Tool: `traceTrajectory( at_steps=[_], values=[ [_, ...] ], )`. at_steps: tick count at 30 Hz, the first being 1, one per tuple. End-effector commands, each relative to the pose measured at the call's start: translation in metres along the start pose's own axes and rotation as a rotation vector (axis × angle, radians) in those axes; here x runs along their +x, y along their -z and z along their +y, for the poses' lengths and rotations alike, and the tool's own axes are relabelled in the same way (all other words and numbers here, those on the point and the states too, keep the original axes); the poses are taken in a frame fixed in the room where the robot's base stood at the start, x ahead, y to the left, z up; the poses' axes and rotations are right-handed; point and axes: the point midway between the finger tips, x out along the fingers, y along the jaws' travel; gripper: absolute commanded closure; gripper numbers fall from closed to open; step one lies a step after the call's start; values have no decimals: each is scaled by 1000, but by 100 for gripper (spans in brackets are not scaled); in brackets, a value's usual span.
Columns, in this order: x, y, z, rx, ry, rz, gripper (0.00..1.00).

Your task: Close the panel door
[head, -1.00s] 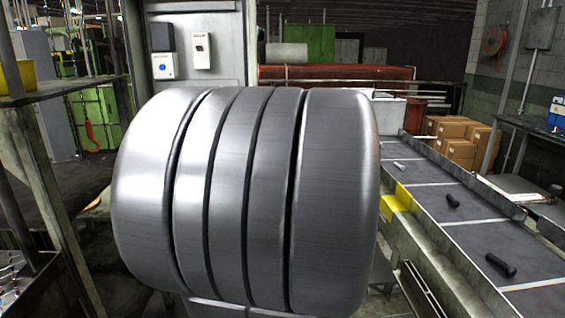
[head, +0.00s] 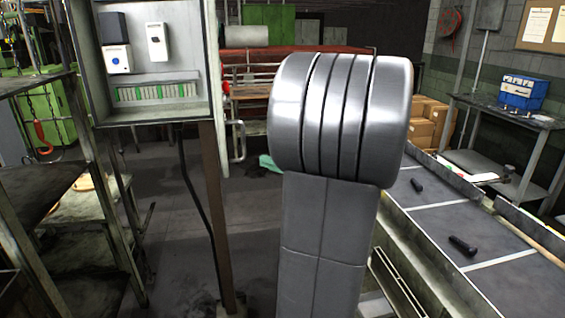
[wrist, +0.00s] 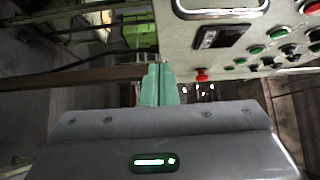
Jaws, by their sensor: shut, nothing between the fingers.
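The grey panel box (head: 155,104) is at the upper left of the head view, on a brown post. Its front is open, showing switches and a row of green-and-white terminals. The panel door (head: 214,60) stands open at the box's right side, nearly edge-on, with a red button and pale handle sticking out to the right. In the wrist view the door's outer face (wrist: 190,45) shows a handle, dark display, red button and several green and black buttons. My gripper (wrist: 159,85) is shut and empty, its teal fingers close to the door's edge; contact is unclear.
A conveyor (head: 415,215) with dark bolts runs along the right. A metal rack (head: 90,150) stands at the left. A workbench with a blue box (head: 522,92) is at the back right. The floor (head: 170,215) below the panel looks clear.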

Motion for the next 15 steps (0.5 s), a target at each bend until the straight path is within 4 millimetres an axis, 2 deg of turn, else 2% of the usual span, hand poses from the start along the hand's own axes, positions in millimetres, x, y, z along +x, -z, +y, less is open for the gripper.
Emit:
traceTrajectory(
  at_steps=[1, 7, 15],
  values=[
    [11, -1, -2, 2, -1, -5, 100],
    [48, -1, -2, 3, -1, -4, 100],
    [71, -25, -1, 2, -1, 0, 100]
  ],
)
